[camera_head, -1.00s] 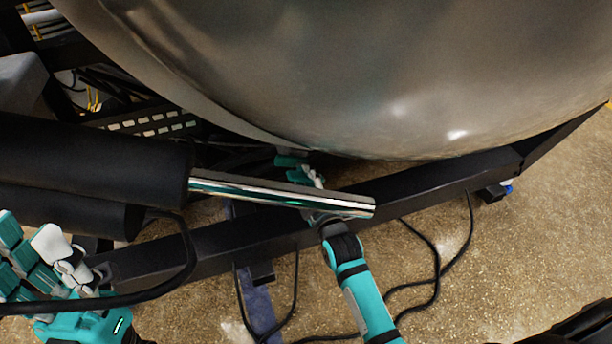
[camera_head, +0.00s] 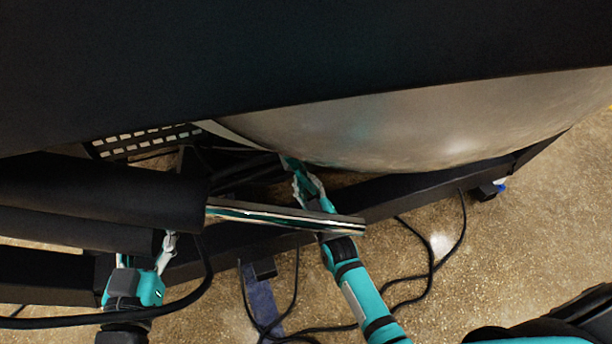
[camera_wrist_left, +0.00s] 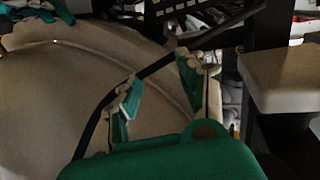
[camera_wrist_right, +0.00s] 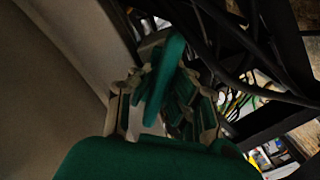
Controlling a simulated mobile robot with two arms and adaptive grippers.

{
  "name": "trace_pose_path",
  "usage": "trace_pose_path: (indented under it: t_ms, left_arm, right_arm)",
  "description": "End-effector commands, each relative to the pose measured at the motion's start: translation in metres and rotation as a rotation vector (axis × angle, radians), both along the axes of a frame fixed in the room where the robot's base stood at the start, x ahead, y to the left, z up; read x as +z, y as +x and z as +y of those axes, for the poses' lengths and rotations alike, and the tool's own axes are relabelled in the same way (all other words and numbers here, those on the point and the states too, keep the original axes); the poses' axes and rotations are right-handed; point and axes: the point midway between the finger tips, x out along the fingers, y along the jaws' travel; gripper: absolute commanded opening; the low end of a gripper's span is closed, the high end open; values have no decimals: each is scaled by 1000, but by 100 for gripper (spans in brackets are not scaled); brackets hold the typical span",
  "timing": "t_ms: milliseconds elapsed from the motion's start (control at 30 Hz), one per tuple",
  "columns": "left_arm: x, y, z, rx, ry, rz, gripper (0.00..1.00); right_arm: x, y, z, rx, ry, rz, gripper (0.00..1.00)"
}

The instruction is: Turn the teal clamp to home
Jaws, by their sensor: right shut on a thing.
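The teal clamp (camera_wrist_right: 166,72) is a rounded teal bar between the fingers of my right gripper (camera_wrist_right: 163,100) in the right wrist view. In the head view, my right gripper (camera_head: 305,187) reaches under the vessel's lower edge, behind a shiny metal cylinder, and is shut on the clamp. Only a small teal end (camera_head: 289,162) shows there, and the fingers are partly hidden. My left gripper (camera_head: 168,250) is below the black cylinders at the left. In the left wrist view its fingers (camera_wrist_left: 160,90) are apart with nothing between them.
The rounded metal vessel (camera_head: 400,130) fills the middle. A dark surface (camera_head: 250,60) covers the top of the head view. A shiny rod (camera_head: 285,217) extends from the black cylinders (camera_head: 100,195). A black frame beam (camera_head: 420,200) and cables (camera_head: 432,265) lie below. Floor is open at right.

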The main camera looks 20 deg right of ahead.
Motion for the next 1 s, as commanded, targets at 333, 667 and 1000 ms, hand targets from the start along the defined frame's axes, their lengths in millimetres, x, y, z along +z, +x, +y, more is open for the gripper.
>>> trace_pose_path:
  t_ms: [333, 667, 1000]
  left_arm:
    - [-81, -38, 23, 33, 121, 499, 40]
    - [-119, -83, 40, 52, 186, 793, 40]
    - [-132, -108, 48, 62, 214, 927, 40]
  right_arm:
    - [1, 0, 0, 0, 328, 13, 0]
    - [0, 0, 0, 0, 625, 24, 0]
    - [-1, 0, 1, 0, 834, 31, 0]
